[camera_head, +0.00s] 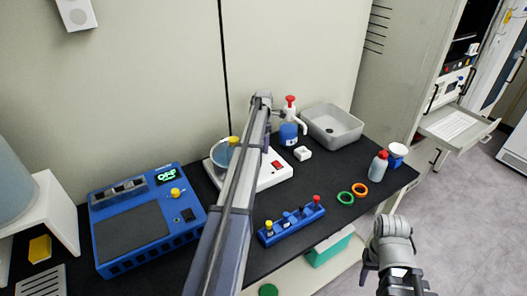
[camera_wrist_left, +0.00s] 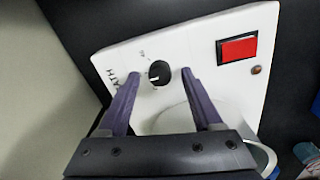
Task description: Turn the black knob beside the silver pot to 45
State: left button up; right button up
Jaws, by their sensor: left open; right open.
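The black knob (camera_wrist_left: 159,73) sits on the white panel of the bath unit (camera_wrist_left: 205,40), with a white pointer mark and small printing around it. My left gripper (camera_wrist_left: 160,76) is open, its two purple fingers on either side of the knob with gaps showing; whether they touch it I cannot tell. The pale round pot (camera_wrist_left: 172,120) lies partly between and behind the fingers. In the head view the white bath unit (camera_head: 275,174) is partly covered by my left arm, which hides the knob. My right gripper (camera_head: 392,282) is open and empty at lower right.
A red switch (camera_wrist_left: 237,48) is on the same panel. Green and orange rings lie at right.

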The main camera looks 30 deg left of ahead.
pick_arm(q)
jog(key=shift+f, duration=0.2)
grip_shut()
dwell(0.5)
